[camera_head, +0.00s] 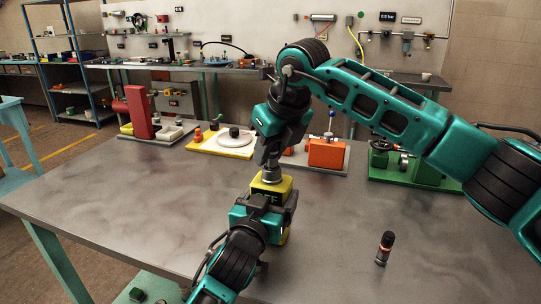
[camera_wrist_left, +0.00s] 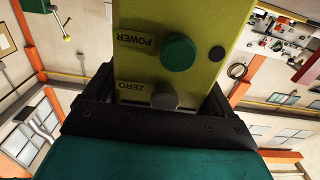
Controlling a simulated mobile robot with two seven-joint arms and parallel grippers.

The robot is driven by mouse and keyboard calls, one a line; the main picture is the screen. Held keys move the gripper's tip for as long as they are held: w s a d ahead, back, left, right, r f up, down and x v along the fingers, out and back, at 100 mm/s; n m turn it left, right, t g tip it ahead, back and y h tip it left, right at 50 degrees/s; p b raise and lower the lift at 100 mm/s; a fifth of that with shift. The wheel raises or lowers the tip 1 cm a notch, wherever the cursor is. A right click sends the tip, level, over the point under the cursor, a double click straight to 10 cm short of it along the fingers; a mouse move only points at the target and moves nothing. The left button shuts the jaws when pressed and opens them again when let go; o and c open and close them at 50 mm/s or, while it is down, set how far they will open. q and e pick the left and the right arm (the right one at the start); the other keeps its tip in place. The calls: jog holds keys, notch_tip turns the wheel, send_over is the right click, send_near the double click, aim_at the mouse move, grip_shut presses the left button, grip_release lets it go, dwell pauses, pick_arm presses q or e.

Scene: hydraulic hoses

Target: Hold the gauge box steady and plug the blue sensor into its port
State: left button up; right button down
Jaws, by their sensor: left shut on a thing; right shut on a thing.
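My left gripper (camera_head: 262,207) is shut on the gauge box from the front. The left wrist view shows the box (camera_wrist_left: 205,20) between the two black fingers, with a green POWER button and a grey ZERO button. My right gripper (camera_head: 269,158) points down above the box, shut on a grey metallic sensor (camera_head: 270,174). No blue shows on this sensor. Its lower end is at the top of the box; I cannot tell whether it is seated, and the port is hidden.
Along the back edge are a red fixture (camera_head: 138,112), a yellow board (camera_head: 218,146), an orange block (camera_head: 326,153) and a green fixture (camera_head: 428,172). The left of the table is clear.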

aim_at(271, 165)
pick_arm(q)
jog(key=shift+s+d+r, duration=0.15)
jog(key=shift+d, duration=0.05)
pick_arm(e)
notch_tip(271, 165, down, 2)
jog(key=shift+d, duration=0.15)
pick_arm(q)
jog(key=shift+s+d+r, duration=0.1)
jog(key=shift+s+r, duration=0.05)
pick_arm(e)
jog(key=shift+s+f, duration=0.2)
jog(key=shift+f, duration=0.3)
jog(key=c, duration=1)
grip_release()
jog(key=shift+o, duration=0.7)
jog(key=shift+r, duration=0.15)
pick_arm(q)
jog(key=shift+w+a+f, duration=0.3)
jog(key=shift+w+f, duration=0.05)
pick_arm(e)
jog(key=w+v, duration=0.1)
jog(key=v, duration=1.2)
jog(key=shift+a+r, duration=0.2)
jog(key=shift+a, duration=0.05)
pick_arm(q)
jog(key=o, duration=1.1)
